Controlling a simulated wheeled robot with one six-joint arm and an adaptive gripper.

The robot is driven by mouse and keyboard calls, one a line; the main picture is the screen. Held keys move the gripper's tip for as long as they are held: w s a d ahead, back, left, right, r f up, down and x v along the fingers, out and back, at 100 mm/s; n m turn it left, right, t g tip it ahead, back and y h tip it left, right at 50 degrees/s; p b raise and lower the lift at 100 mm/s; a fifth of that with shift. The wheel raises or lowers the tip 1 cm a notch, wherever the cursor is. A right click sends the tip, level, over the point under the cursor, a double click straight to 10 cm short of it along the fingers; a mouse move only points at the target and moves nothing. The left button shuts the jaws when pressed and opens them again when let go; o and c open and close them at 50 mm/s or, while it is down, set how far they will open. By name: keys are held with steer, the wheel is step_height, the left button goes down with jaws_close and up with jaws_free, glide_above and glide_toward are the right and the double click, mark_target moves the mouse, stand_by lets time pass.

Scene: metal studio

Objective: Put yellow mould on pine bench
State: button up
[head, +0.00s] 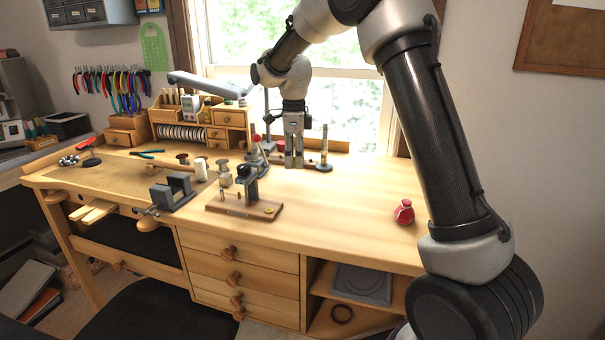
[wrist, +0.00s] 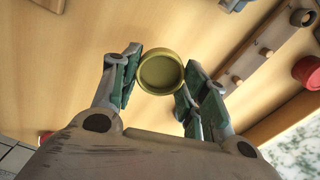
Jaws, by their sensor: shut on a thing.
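The yellow mould (wrist: 161,74) is a small round olive-yellow cup, its opening facing the camera in the wrist view. My gripper (wrist: 158,66) is shut on it, one finger on each side. In the head view my gripper (head: 293,160) points down over the back of the pine bench (head: 345,205), near the window. The mould cannot be made out there. The wooden bench surface lies behind the mould in the wrist view; whether the mould touches it I cannot tell.
A stand with upright tools (head: 324,150) is just right of my gripper. A small drawer unit (head: 228,118) stands to the left. A vise (head: 170,192) and a wooden-based tool (head: 245,208) are nearer the front. A red object (head: 404,212) sits at right; the bench between is clear.

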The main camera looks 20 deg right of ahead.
mark_target(295, 181)
steer(key=shift+f, duration=2.4)
steer(key=shift+f, duration=0.2)
steer(key=o, duration=0.8)
steer(key=shift+o, duration=0.2)
